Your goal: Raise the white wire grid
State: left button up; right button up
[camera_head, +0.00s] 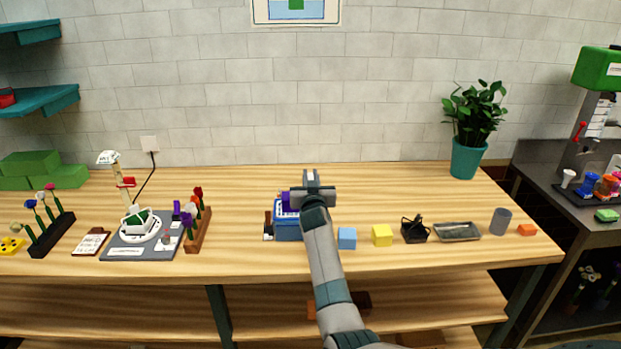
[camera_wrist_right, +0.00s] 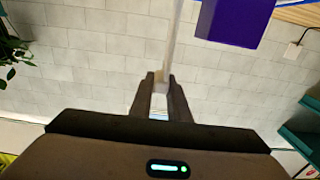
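A blue box (camera_head: 287,233) stands on the workbench left of my right forearm. Purple pieces and a small part of the white wire grid (camera_head: 287,212) show at its top; my right gripper (camera_head: 312,183) hides much of it. In the right wrist view my right gripper (camera_wrist_right: 160,82) has its fingers close together, with a thin pale bar (camera_wrist_right: 172,45) between the tips. The bar looks like part of the grid seen edge-on. A purple block (camera_wrist_right: 232,22) is beside it. My left gripper is not in view.
Right of my arm are a blue cube (camera_head: 346,238), a yellow cube (camera_head: 382,235), a black basket (camera_head: 415,229), a metal tray (camera_head: 458,231) and a grey cup (camera_head: 501,221). Left is a flower rack (camera_head: 198,232). The bench behind is clear up to a potted plant (camera_head: 467,158).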

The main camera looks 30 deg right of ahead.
jog(key=o, duration=0.4)
jog(key=shift+r, duration=0.45)
jog(key=shift+f, duration=0.1)
jog(key=shift+f, duration=0.1)
jog(key=shift+s, duration=0.1)
jog(key=shift+s+a+f, duration=0.1)
jog(key=b+v, duration=0.4)
jog(key=v, duration=1.3)
jog(key=shift+b, duration=0.35)
